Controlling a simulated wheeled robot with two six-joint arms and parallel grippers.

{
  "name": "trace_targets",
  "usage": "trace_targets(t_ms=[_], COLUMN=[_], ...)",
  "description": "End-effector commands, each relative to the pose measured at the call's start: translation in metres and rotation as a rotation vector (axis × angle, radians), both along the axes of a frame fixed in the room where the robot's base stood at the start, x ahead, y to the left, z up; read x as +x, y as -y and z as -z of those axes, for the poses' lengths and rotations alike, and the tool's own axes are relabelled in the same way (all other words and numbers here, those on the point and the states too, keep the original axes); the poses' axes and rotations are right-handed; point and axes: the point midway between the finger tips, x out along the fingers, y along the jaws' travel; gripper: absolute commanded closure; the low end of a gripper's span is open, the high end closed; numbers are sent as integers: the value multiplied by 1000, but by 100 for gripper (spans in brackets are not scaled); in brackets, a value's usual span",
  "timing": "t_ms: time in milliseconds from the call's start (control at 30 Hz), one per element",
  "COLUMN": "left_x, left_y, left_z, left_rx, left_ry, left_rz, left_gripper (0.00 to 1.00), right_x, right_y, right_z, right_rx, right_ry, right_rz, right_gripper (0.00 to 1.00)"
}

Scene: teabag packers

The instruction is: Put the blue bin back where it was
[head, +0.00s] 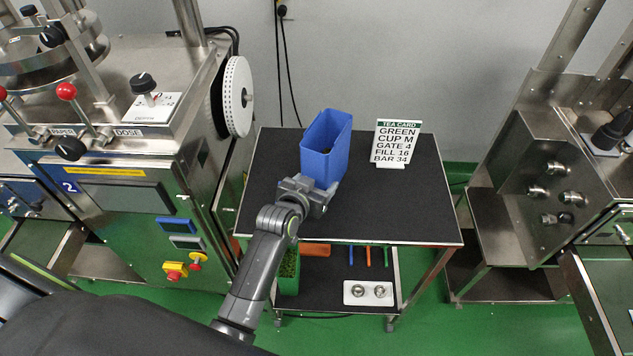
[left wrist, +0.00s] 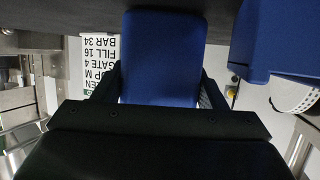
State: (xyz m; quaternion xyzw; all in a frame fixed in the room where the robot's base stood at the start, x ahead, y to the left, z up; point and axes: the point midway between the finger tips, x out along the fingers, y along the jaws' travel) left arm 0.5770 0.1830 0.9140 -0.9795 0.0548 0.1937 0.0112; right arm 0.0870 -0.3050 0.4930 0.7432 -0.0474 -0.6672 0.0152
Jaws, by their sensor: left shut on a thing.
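The blue bin (head: 325,150) is upright on, or just above, the black top of the cart (head: 400,220), near its middle-left. I cannot tell whether its base touches the surface. Its open top shows something dark inside. My left gripper (head: 312,186) is at the near side of the bin, shut on it. In the left wrist view the blue bin (left wrist: 163,60) fills the space between the fingers of my left gripper (left wrist: 160,95). My right gripper is not in view.
A tea card (head: 397,143) stands at the back right of the cart top. The lower shelf holds a green bin (head: 289,270) and a white tray (head: 368,293). Machines flank the cart, with a white reel (head: 238,97) at left.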

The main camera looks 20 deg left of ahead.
Motion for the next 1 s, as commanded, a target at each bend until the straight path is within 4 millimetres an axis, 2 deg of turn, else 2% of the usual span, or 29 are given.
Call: trace_targets(t_ms=[167,200,333,700,867,1000], left_x=[1,0,0,-1,-17,-38], left_y=[0,0,0,0,-2,-4], left_z=[3,3,3,-1,-6,-14], left_rx=[0,0,0,0,-2,-1], left_ry=[4,0,0,-1,0,-1], left_rz=[0,0,0,0,-1,-2], left_gripper=[76,29,13,13,13,13], right_x=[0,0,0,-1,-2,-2], right_y=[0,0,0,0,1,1], right_z=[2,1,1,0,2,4], right_rx=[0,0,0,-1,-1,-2], right_ry=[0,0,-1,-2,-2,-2], right_rz=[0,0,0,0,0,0], right_gripper=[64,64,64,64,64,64])
